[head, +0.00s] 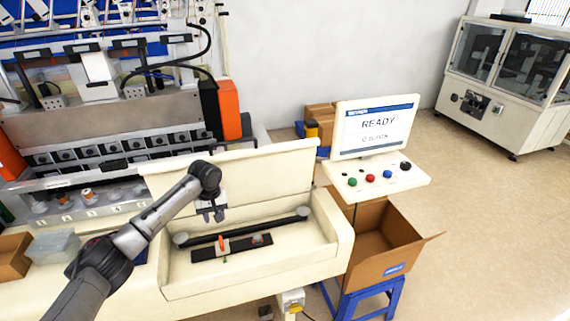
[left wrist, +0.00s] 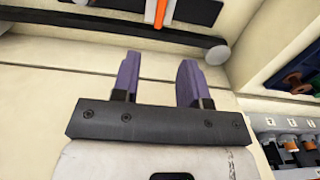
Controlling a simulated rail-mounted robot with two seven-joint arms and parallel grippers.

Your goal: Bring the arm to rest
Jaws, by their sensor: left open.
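My left arm comes in from the left in the head view. Its gripper (head: 212,215) points down over the cream machine bed, near the raised cream back panel (head: 240,172). In the left wrist view the gripper (left wrist: 162,80) shows two purple fingers standing apart with nothing between them. A black fixture plate (head: 205,252) with an orange part (head: 221,243) lies in the bed, apart from the gripper. The orange part also shows at the top of the left wrist view (left wrist: 160,12). My right gripper is not in view.
A monitor (head: 376,125) reading READY stands right of the bed, above a panel with coloured buttons (head: 375,177). An open cardboard box (head: 385,240) sits on a blue stand below. A row of feeders (head: 125,145) and a clear bin (head: 52,247) are at the left.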

